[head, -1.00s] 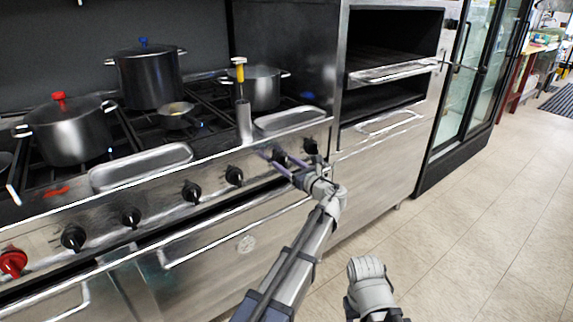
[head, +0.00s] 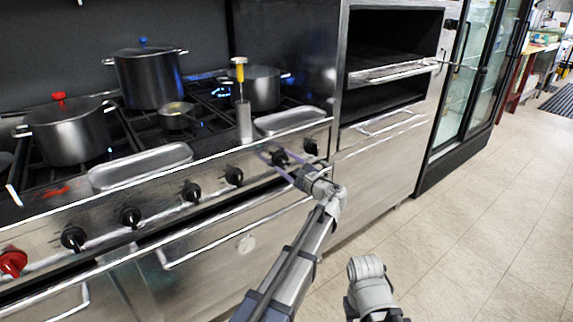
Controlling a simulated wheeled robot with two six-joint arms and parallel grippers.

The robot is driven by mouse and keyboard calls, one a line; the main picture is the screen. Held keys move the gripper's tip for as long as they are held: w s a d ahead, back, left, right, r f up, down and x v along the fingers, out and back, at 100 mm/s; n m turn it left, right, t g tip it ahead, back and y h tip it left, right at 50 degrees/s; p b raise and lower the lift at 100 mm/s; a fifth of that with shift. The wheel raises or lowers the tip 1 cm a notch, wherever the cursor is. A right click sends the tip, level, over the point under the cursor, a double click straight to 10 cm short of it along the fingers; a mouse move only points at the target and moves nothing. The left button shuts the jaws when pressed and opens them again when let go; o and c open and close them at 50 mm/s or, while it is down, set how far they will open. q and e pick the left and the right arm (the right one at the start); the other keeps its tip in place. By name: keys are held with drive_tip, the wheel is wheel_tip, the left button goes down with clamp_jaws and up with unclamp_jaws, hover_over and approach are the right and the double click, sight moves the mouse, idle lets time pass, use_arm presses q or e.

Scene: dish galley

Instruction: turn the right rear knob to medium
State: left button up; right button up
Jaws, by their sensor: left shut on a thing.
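A row of black knobs lies along the stove's front panel. My left gripper (head: 275,158) is shut on the second knob from the right (head: 280,157), its purplish fingers on either side of it. The fingers partly cover this knob, and its pointer setting is too small to read. The rightmost knob (head: 310,147) is free, just right of the gripper. A grey part of my right arm shows at the lower middle; its fingers are not visible.
Dark pots with a red lid knob (head: 68,135) and a blue one (head: 148,78), a small pan (head: 177,116) and a rear-right pot (head: 262,89) stand on the burners. A steel canister (head: 244,122) stands near the front edge. Floor at right is clear.

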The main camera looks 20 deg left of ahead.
use_arm(q)
drive_tip(key=shift+n, duration=1.8)
drive_tip(key=o, duration=1.4)
drive_tip(key=shift+c, duration=0.2)
drive_tip(key=v, duration=0.7)
drive_tip(key=shift+s+d, duration=0.25)
drive_tip(key=shift+d, duration=0.1)
